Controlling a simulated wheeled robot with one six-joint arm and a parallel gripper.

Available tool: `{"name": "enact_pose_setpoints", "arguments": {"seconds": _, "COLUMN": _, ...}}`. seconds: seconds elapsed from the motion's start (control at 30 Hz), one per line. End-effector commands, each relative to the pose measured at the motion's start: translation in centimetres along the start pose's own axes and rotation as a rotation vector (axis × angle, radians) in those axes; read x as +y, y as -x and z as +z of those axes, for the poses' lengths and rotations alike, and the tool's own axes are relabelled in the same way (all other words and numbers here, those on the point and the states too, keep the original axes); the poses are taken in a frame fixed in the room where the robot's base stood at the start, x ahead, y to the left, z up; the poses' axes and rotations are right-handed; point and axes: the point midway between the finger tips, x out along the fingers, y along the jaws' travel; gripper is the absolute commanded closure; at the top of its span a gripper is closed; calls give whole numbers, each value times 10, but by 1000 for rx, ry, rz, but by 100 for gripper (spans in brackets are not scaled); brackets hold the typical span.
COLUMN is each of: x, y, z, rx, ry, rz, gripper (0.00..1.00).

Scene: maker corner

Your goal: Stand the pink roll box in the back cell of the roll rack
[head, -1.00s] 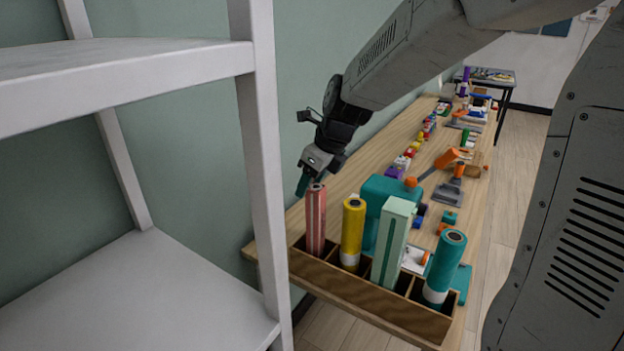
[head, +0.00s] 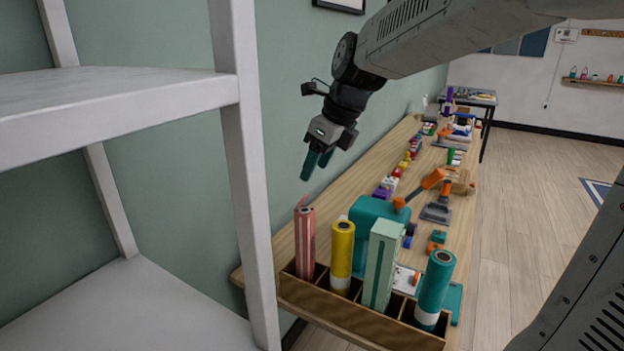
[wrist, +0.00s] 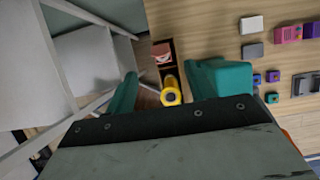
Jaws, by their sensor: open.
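The pink roll box (head: 305,245) stands upright in the leftmost cell of the wooden roll rack (head: 355,322), the cell nearest the green wall. Its lower end is hidden behind the rack's front board, and a small flap sticks up at its top. In the wrist view the pink roll box (wrist: 162,54) shows from above at the end of the rack. My gripper (head: 317,165) is open and empty, above and apart from the box. In the wrist view my gripper (wrist: 170,85) has its teal fingers spread wide.
A yellow roll (head: 342,256), a pale green box (head: 381,265) and a teal roll (head: 435,290) stand in the other cells. A teal machine (head: 370,215) is behind them on the workbench. A white shelf unit (head: 245,180) stands close at left.

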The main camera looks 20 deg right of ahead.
Motion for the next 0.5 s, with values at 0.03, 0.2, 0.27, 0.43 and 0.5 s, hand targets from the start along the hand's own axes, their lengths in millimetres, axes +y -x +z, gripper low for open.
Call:
{"name": "enact_pose_setpoints", "arguments": {"seconds": 0.03, "x": 0, "y": 4, "z": 0, "rx": -1, "ry": 0, "rz": -1, "gripper": 46}}
{"name": "enact_pose_setpoints", "arguments": {"seconds": 0.2, "x": 3, "y": 8, "z": -3, "rx": 4, "ry": 33, "rz": 0, "gripper": 46}}
{"name": "enact_pose_setpoints", "arguments": {"seconds": 0.27, "x": 9, "y": 10, "z": -8, "rx": 11, "ry": 104, "rz": 1, "gripper": 46}}
{"name": "enact_pose_setpoints", "arguments": {"seconds": 0.43, "x": 44, "y": 22, "z": -45, "rx": 62, "ry": 548, "rz": 13, "gripper": 46}}
{"name": "enact_pose_setpoints", "arguments": {"seconds": 0.5, "x": 61, "y": 26, "z": -67, "rx": 90, "ry": 797, "rz": 30, "gripper": 46}}
